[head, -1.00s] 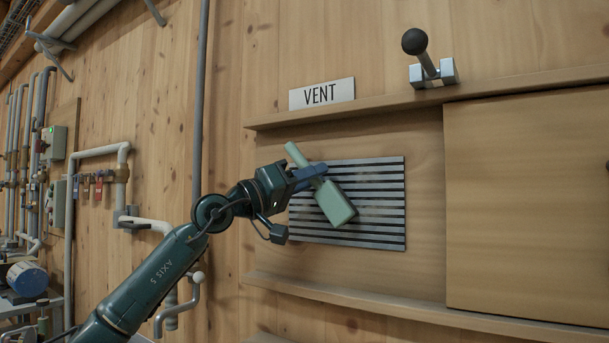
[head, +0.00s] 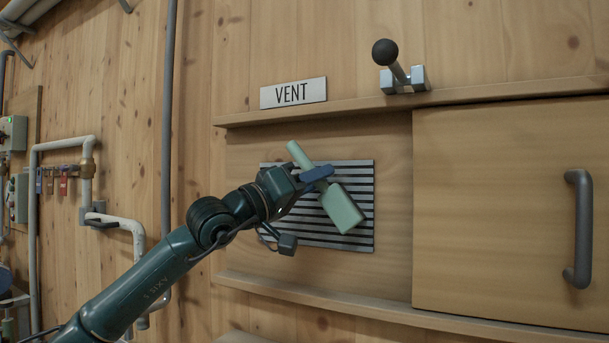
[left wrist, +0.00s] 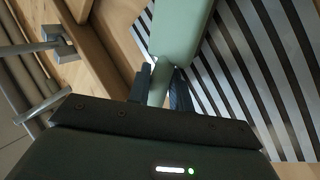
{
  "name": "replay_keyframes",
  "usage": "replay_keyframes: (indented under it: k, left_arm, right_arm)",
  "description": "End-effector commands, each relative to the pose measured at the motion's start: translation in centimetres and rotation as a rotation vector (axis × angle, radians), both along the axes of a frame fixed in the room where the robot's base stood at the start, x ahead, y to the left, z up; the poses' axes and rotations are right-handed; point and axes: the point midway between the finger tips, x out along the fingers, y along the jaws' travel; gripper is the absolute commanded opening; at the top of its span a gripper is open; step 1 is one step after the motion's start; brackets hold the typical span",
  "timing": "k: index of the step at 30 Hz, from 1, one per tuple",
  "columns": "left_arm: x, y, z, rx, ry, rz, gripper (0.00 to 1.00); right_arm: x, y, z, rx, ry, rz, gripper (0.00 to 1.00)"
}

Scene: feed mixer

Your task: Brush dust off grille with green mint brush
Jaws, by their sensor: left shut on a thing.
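The mint green brush (head: 342,206) is in my left gripper (head: 318,174), which is shut on its handle. The brush is tilted, its handle end up to the left and its wide head down to the right. It is in front of the striped metal grille (head: 357,228) on the wooden wall and hides part of the slats. I cannot tell whether the brush touches the grille. The left wrist view shows the brush (left wrist: 178,32) between the fingers (left wrist: 160,88), with the grille (left wrist: 262,75) to the right. No dust can be made out. My right gripper is not in view.
A lever with a black knob (head: 386,53) is at the upper right. A sliding wooden panel (head: 490,210) with a grey handle (head: 578,228) is right of the grille. Pipes (head: 60,143) run at the left.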

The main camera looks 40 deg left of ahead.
Motion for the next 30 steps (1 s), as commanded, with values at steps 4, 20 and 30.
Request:
replay_keyframes:
  k: [4,20,30]
  left_arm:
    - [0.1,-0.4,0.0,0.0,-0.001,0.0,0.0]
    - [0.8,-3.9,0.0,-0.001,0.0,0.001,0.0]
    - [1.4,-6.1,0.2,0.0,-0.003,-0.001,0.0]
  right_arm:
    - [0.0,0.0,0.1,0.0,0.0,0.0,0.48]
    - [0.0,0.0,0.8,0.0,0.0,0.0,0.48]
    - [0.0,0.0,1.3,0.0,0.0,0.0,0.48]
